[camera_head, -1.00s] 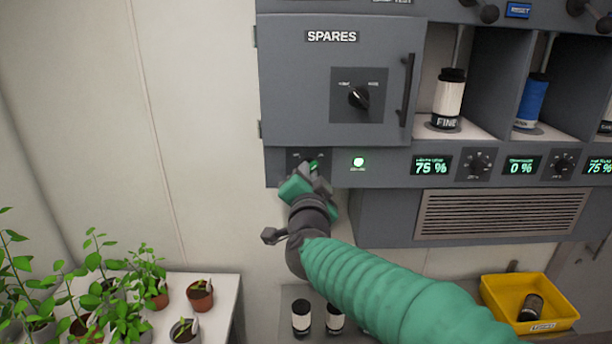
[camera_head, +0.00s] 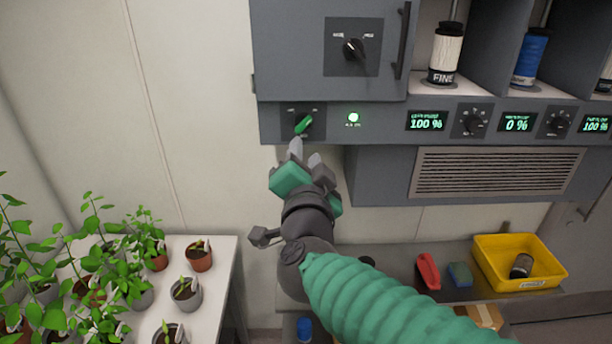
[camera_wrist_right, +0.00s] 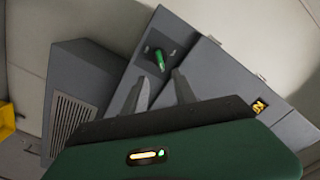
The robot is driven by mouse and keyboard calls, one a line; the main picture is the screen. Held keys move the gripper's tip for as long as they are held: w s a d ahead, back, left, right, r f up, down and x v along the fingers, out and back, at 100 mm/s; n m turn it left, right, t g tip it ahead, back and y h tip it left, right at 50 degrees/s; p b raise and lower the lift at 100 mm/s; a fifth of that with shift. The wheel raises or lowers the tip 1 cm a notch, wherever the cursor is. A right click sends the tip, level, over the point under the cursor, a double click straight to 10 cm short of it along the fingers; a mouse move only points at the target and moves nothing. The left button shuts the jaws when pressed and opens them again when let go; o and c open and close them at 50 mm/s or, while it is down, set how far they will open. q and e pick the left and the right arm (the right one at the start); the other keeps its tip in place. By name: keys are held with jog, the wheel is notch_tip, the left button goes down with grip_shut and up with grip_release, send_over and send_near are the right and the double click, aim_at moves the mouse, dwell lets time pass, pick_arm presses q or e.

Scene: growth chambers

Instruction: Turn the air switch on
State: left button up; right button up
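The air switch (camera_head: 303,124) is a green rotary knob on a dark square plate at the left end of the grey panel. Its handle is tilted, with the upper end to the right. It also shows in the right wrist view (camera_wrist_right: 159,61), beyond the fingertips. A small round indicator light (camera_head: 353,118) right of the switch glows pale green. My right gripper (camera_head: 305,154) is just below the switch, apart from it. Its two grey fingers are spread with an empty gap, also clear in the right wrist view (camera_wrist_right: 162,88). My left gripper is out of view.
A cabinet door with a black knob (camera_head: 353,49) is above the switch. Displays and dials line the panel rightward, above a vent grille (camera_head: 497,172). Potted plants stand on a white table (camera_head: 220,275) at lower left. A yellow bin (camera_head: 500,283) sits lower right.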

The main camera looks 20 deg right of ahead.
jog(key=p+v, duration=0.3)
jog(key=v, duration=0.2)
jog(key=shift+s+f, duration=0.15)
jog(key=shift+s, duration=0.1)
notch_tip(320, 180, down, 20)
jog(key=w+a+n+g+y, duration=0.1)
jog(key=a+n+g+y, duration=0.2)
jog(key=n+g+y, duration=0.45)
jog(key=s+d+f+n+g+h, duration=0.1)
jog(key=s+d+f+n+g, duration=0.1)
jog(key=s+f, duration=0.6)
jog(key=s+d+f+n+g+h+b, duration=0.1)
jog(key=s+d+f+n+g, duration=0.2)
jog(key=s+d+f+g, duration=0.2)
notch_tip(320, 180, down, 6)
jog(key=s+d, duration=0.1)
jog(key=s, duration=0.2)
